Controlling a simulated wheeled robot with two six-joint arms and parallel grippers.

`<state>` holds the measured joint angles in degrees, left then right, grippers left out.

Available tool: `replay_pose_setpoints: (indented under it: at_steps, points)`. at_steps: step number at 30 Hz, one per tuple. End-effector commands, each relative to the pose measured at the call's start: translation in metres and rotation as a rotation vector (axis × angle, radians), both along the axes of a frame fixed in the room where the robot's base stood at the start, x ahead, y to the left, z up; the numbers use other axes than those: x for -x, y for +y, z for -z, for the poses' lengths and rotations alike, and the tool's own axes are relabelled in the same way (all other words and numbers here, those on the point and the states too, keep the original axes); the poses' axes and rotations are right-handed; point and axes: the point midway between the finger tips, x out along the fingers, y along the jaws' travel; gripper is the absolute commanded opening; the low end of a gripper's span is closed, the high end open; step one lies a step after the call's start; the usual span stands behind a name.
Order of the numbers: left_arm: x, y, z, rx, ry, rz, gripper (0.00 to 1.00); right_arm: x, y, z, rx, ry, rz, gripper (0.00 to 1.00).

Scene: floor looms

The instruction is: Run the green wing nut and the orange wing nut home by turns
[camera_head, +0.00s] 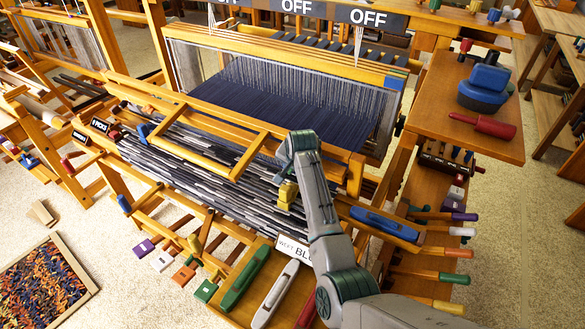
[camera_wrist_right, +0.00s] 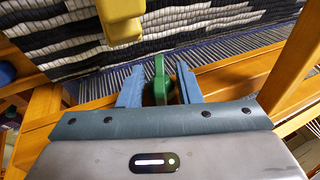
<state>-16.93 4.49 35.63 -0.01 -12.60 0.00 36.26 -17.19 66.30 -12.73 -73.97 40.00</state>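The green wing nut (camera_wrist_right: 160,80) stands between the two blue fingers of my right gripper (camera_wrist_right: 160,86) in the right wrist view. A gap shows on each side of it, so the gripper is open around it. In the head view my right gripper (camera_head: 284,164) is over the loom's right part, by the wooden frame; my own arm and gripper hide the green wing nut there. I cannot make out the orange wing nut in either view. My left gripper is not in view.
A yellow block (camera_head: 287,195) sits close to my right gripper; a yellow part (camera_wrist_right: 122,20) also shows in the wrist view. Striped cloth (camera_head: 190,165) and wooden beams surround it. Shuttles (camera_head: 245,278) lie in front, and handled tools (camera_head: 445,277) stick out at right.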

Motion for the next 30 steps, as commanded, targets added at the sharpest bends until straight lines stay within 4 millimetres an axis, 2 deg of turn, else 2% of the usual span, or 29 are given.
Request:
replay_pose_setpoints:
  at_steps: [6, 11, 20, 30]
  points:
    - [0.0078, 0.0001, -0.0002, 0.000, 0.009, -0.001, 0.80, 0.0001, 0.0000, -0.0004, 0.000, 0.000, 0.000, 0.31]
    - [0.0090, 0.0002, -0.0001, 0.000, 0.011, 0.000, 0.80, 0.0001, -0.0001, -0.0004, 0.000, 0.000, 0.000, 0.01]
    - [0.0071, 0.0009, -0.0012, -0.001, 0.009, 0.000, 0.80, 0.0006, -0.0010, 0.0004, -0.028, -0.019, -0.008, 0.01]
    - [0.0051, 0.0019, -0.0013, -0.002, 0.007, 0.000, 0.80, 0.0011, -0.0035, 0.0026, -0.197, -0.132, -0.052, 0.01]
